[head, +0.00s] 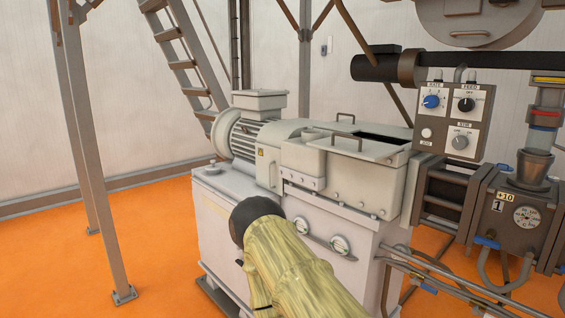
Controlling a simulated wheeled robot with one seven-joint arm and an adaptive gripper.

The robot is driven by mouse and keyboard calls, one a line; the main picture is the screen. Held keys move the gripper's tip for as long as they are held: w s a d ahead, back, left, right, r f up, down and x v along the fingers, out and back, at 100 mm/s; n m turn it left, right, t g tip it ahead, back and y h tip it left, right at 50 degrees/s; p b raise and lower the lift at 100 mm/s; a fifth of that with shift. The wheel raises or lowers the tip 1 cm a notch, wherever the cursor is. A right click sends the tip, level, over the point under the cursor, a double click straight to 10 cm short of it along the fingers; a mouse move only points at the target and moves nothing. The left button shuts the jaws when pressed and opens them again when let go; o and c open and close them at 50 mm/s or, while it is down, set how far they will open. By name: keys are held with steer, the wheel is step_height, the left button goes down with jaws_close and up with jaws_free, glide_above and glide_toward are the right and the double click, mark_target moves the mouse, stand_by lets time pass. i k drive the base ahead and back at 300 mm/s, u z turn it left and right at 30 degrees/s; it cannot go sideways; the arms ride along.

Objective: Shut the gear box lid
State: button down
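The pale grey gear box (340,180) stands on a light grey cabinet, right of a ribbed motor. A dark rectangular opening (384,137) shows in the right part of its top. The lid (322,135) appears as a flat pale panel with bar handles, left of the opening and not covering it. Its exact edges are hard to tell. My arm, in a yellowish sleeve with a dark rounded end, rises from the bottom middle in front of the cabinet and hides part of it. My gripper's fingers do not show.
A control panel with knobs (456,118) and dark pipework stand right of the gear box. A dark horizontal pipe (480,64) runs above it at the right. A metal post (95,150) and stairs (182,55) stand at the left. Orange floor (155,250) is clear at the left.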

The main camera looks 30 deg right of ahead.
mark_target(355, 147)
steer(key=u, duration=1.25)
steer(key=k, duration=1.2)
steer(key=z, duration=1.45)
steer(key=i, duration=0.5)
